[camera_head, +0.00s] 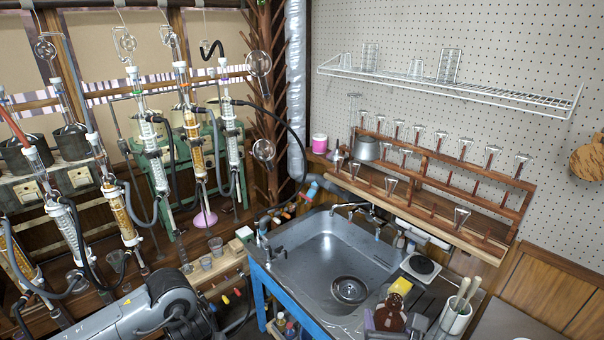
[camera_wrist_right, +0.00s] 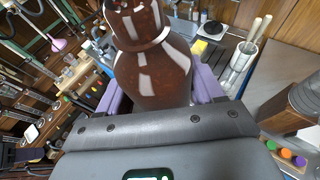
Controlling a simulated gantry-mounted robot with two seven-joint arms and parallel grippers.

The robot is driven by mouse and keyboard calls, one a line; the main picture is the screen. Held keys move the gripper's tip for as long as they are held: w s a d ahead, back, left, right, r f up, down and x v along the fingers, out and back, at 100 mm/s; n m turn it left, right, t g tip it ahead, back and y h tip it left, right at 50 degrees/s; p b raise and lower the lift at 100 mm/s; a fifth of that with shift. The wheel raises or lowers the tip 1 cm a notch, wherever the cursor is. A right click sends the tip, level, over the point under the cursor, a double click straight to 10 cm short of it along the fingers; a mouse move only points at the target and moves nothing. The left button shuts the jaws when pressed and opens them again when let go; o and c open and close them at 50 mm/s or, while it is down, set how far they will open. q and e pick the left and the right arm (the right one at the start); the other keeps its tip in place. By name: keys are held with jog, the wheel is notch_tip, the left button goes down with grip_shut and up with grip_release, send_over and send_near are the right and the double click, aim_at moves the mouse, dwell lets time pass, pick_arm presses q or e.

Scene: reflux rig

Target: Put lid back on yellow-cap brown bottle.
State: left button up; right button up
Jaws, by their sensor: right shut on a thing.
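A brown glass bottle (camera_head: 390,316) is low in the head view, at the near side of the sink. My right gripper (camera_head: 394,323) has its purple fingers on both sides of it and is shut on it. In the right wrist view the bottle (camera_wrist_right: 150,72) fills the top middle, between the purple fingers (camera_wrist_right: 160,96); its mouth is cut off. A yellow piece (camera_head: 401,286) shows just beyond the bottle's neck; I cannot tell whether it is the lid or something else. A yellow piece also shows on the counter in the wrist view (camera_wrist_right: 199,46). My left gripper is out of view.
The steel sink (camera_head: 318,262) with a round drain piece lies left of the bottle. A hotplate (camera_head: 421,266) and a white holder with sticks (camera_head: 456,316) stand close on the right. Glass condensers (camera_head: 150,150) crowd the left. A wooden glassware rack (camera_head: 440,180) stands behind.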

jog(key=w+d+r+n+y+p, duration=0.1)
jog(key=d+r+p, duration=0.1)
jog(key=r+p, duration=1)
jog(key=w+d+r+y+p, duration=0.1)
jog(key=d+r+p, duration=0.1)
jog(key=r+p, duration=1.1)
jog(key=shift+d+r+n, duration=0.15)
jog(key=shift+r+n, duration=0.25)
jog(key=shift+r, duration=4.15)
jog(key=shift+s, duration=0.1)
jog(key=s+a+f+n+g+y, duration=0.1)
jog(key=s+a+f+n+y, duration=0.3)
jog(key=a+f, duration=0.3)
jog(key=s+a+f+n+g+y, duration=0.2)
jog(key=s+a+f+n+y, duration=0.2)
jog(key=a+f, duration=0.4)
jog(key=shift+s+a+f+y, duration=0.15)
jog(key=shift+s+a+y, duration=0.15)
jog(key=shift+y, duration=0.2)
